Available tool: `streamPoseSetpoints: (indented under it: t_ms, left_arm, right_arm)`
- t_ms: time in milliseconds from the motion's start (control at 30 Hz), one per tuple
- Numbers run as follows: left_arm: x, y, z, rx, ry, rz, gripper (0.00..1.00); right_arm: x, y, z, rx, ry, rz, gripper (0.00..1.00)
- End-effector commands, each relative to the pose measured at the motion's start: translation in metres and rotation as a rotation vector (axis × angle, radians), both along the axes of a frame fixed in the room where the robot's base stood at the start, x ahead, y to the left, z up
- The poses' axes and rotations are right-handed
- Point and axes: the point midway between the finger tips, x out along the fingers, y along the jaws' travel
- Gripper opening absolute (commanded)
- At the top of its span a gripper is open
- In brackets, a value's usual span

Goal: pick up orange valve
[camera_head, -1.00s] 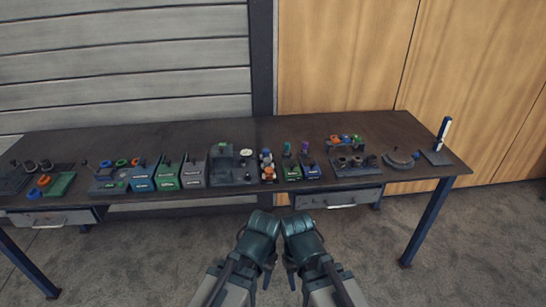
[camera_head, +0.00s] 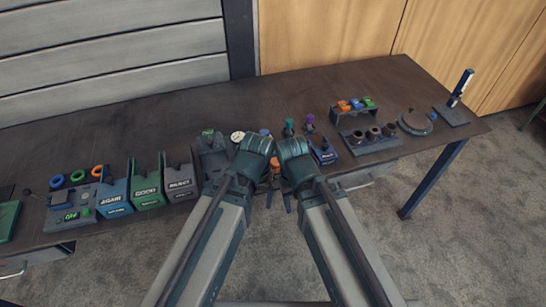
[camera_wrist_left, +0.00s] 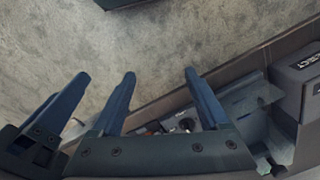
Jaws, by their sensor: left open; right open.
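Orange, blue and green small parts sit in a row on a dark rack at the back right of the bench; the orange one (camera_head: 343,105), at the left end, looks like the orange valve, though its shape is too small to be sure. My left gripper (camera_head: 269,196) and right gripper (camera_head: 288,198) are side by side at the bench's front edge, left of and nearer than the rack. Both are open, apart from the orange part. The left wrist view shows the left gripper's fingers (camera_wrist_left: 160,85) apart, over the floor and bench edge. The orange part cannot be made out there.
Blue, green and grey bins (camera_head: 147,187) stand left of my arms. The bench's back middle (camera_head: 250,105) is clear.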

Motion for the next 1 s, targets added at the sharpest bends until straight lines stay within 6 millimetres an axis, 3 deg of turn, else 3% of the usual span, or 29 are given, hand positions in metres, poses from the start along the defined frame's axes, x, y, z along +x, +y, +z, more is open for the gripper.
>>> streamPoseSetpoints:
  t_ms: [100,400,600,800,1000]
  left_arm:
    - [0.026,-0.004,0.022,-0.068,-0.016,0.318,0.78]
    - [0.093,-0.007,0.068,-0.265,0.050,1.291,0.78]
    - [0.124,-0.003,0.090,-0.342,0.150,1.753,0.78]
    - [0.138,0.000,0.100,-0.373,0.214,1.968,0.78]
    - [0.140,0.000,0.099,-0.376,0.226,2.006,0.78]
  right_arm:
    - [0.000,0.000,0.022,0.000,0.000,0.000,0.50]
    - [0.000,0.000,0.062,0.000,0.000,0.001,0.50]
    - [0.000,0.000,0.078,0.000,0.000,0.001,0.50]
    - [0.000,0.000,0.084,0.000,0.000,0.001,0.50]
    - [0.000,0.000,0.083,0.000,0.000,0.001,0.50]
